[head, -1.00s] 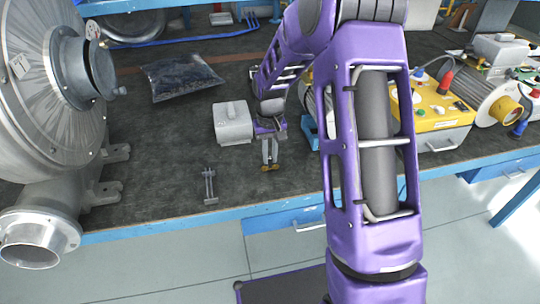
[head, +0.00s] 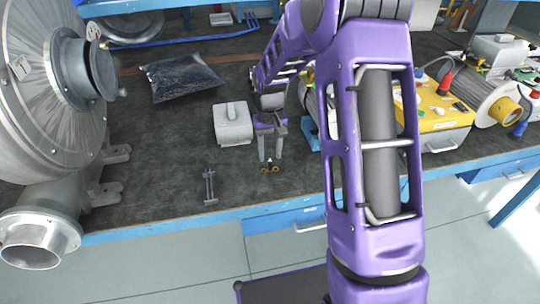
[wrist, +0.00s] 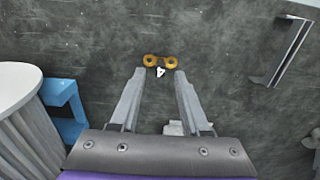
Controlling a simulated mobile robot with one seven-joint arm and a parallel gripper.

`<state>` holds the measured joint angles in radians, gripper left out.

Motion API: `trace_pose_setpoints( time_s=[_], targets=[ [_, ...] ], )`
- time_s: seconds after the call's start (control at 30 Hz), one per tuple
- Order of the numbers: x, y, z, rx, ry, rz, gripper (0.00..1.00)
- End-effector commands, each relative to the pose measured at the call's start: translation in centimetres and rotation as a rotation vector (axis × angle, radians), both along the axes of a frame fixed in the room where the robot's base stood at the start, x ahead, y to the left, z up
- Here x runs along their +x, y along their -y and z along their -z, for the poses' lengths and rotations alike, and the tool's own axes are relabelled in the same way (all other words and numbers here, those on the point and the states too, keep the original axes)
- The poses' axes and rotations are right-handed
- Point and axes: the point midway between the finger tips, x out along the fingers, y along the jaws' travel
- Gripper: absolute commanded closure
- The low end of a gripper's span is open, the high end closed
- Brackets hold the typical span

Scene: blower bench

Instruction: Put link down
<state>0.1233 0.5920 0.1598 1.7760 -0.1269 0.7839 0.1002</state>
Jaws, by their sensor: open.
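The link (wrist: 160,61) is a small piece with two orange-yellow rings. In the wrist view it lies on the dark bench top just beyond my fingertips. In the head view the link (head: 270,169) is near the front edge of the bench. My gripper (wrist: 159,72) is open, its two grey fingers spread apart with a gap between them. In the head view my gripper (head: 270,158) points down at the link. A small white piece (wrist: 160,72) shows between the fingertips, beside the link; I cannot tell what it is.
A grey metal bracket (head: 210,187) lies left of the link. A grey box-like block (head: 233,124) stands behind. The big blower (head: 40,100) fills the left. A dark plastic bag (head: 180,77) lies at the back. A yellow box (head: 432,125) is on the right.

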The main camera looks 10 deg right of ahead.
Motion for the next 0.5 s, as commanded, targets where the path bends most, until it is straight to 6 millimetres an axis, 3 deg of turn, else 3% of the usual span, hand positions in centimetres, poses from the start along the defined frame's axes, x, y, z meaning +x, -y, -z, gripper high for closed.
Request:
trace_pose_setpoints(
  time_s=[0.1,0.3,0.5],
  targets=[
    [0.1,0.0,-3.0,0.0,0.005,0.0,0.54],
    [0.1,0.0,-7.2,0.0,0.004,0.0,0.54],
    [0.0,0.0,-9.7,0.001,0.001,0.0,0.54]
  ],
)
